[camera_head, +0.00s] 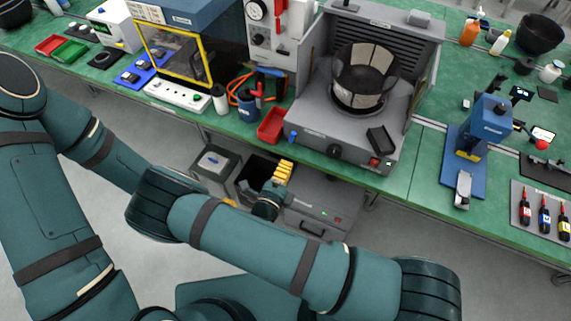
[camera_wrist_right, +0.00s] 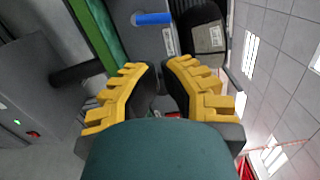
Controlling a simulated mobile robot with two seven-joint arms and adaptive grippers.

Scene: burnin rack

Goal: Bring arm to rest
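My right gripper (camera_head: 283,172), with yellow ribbed fingers, shows in the head view below the front edge of the green bench (camera_head: 420,180). It is in front of the grey boxes under the bench. In the right wrist view, the two yellow fingers of the right gripper (camera_wrist_right: 158,75) stand apart with a gap between them and nothing held. A teal arm of mine crosses the lower half of the head view and hides part of the floor. My left gripper is not in view.
A grey open-top machine (camera_head: 340,140) with a round glass guard stands on the bench. A red bin (camera_head: 271,126) and a blue mug (camera_head: 248,104) are near the bench edge. Under the bench are a grey cabinet (camera_head: 325,205) and a small box (camera_head: 216,161). Bare floor lies in front.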

